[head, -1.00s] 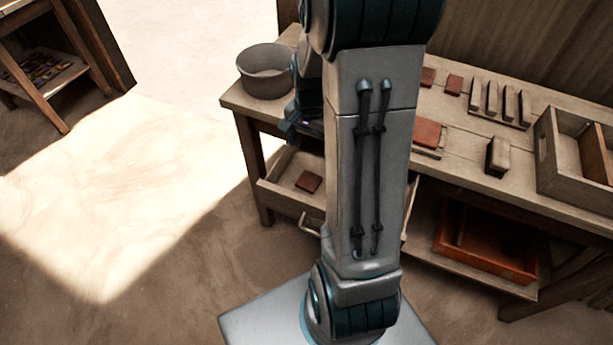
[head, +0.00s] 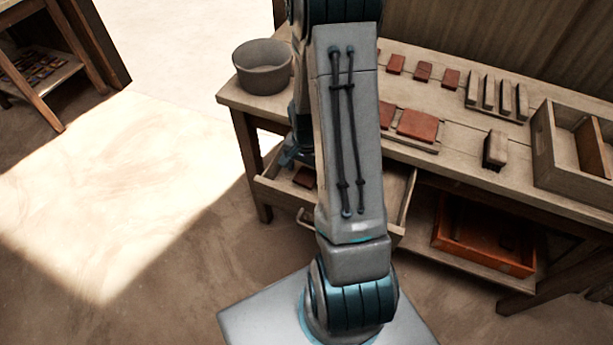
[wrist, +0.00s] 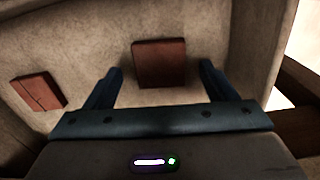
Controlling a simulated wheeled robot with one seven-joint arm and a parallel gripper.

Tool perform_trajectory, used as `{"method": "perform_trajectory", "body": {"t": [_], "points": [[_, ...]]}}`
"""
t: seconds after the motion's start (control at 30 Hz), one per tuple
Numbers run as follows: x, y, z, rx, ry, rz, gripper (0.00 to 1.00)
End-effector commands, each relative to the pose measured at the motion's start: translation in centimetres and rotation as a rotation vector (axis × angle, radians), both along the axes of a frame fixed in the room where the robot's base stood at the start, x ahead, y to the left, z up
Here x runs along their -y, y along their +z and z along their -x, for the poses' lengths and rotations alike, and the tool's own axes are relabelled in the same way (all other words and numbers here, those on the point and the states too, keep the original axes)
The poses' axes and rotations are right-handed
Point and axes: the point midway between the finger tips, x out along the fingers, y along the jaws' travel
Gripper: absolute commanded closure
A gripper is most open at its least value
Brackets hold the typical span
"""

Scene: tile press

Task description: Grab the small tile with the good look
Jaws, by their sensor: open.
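Two small red-brown tiles lie in the open drawer (head: 398,205). In the wrist view, one tile (wrist: 159,63) is between my fingertips and shows a plain, unbroken face. The other tile (wrist: 38,91) lies at the left, with a dark line like a crack across it. My gripper (wrist: 161,70) is open and points down into the drawer, one finger on each side of the plain tile, with gaps to it. In the head view, my gripper (head: 292,153) is partly hidden by my arm. One drawer tile (head: 305,177) shows there; I cannot tell which.
The bench above the drawer holds a grey bowl (head: 262,68), larger red tiles (head: 418,125), small tiles at the back (head: 423,72), upright pale blocks (head: 489,94), a wooden stamp (head: 495,149) and a divided crate (head: 545,150). An orange tray (head: 485,240) stands on the lower shelf.

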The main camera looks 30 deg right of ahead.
Motion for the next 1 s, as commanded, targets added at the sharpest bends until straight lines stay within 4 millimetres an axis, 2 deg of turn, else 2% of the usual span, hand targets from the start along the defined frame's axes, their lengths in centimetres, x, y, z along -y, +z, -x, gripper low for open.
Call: {"method": "perform_trajectory", "body": {"t": [0.13, 0.4, 0.43, 0.6, 0.87, 1.0], "points": [[0.01, -1.25, 0.0, 0.0, -0.001, 0.0, 0.22], [0.02, -1.47, -0.05, 0.002, 0.0, 0.001, 0.22], [0.02, -1.47, -0.05, 0.002, 0.0, 0.001, 0.25], [0.02, -1.46, -0.04, 0.002, 0.0, 0.001, 0.72], [0.02, -1.41, -0.06, 0.002, 0.0, 0.001, 0.72], [0.04, -0.69, -0.1, 0.003, 0.0, 0.001, 0.72]]}}
